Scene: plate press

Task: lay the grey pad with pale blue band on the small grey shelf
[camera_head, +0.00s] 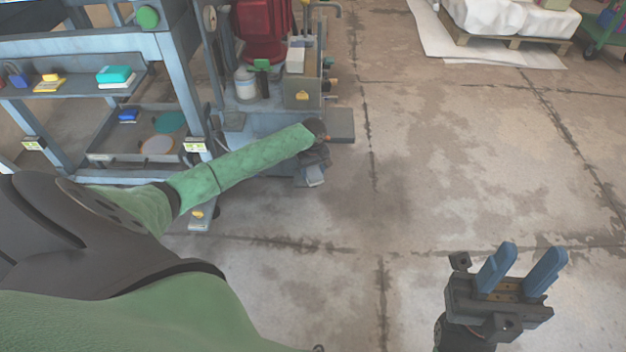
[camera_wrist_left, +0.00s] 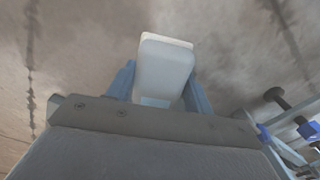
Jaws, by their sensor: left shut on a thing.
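The pad (camera_wrist_left: 165,68) is pale grey in the left wrist view, with a pale blue band (camera_wrist_left: 155,102) at its near end. My left gripper (camera_wrist_left: 158,92) is shut on it, one blue finger on each side. In the head view my left gripper (camera_head: 313,160) points down over the floor, with the pad (camera_head: 315,177) small at its tip. A small flat grey ledge (camera_head: 340,124) sticks out beside the red machine, just behind that gripper; I cannot tell if it is the named shelf. My right gripper (camera_head: 534,252) is open and empty at lower right.
A blue-grey frame (camera_head: 185,80) at left carries a long shelf (camera_head: 75,90) with coloured blocks and a lower tray (camera_head: 105,155). The red machine (camera_head: 262,35) stands behind my left arm. A wrapped pallet (camera_head: 510,20) is far back; the middle floor is clear.

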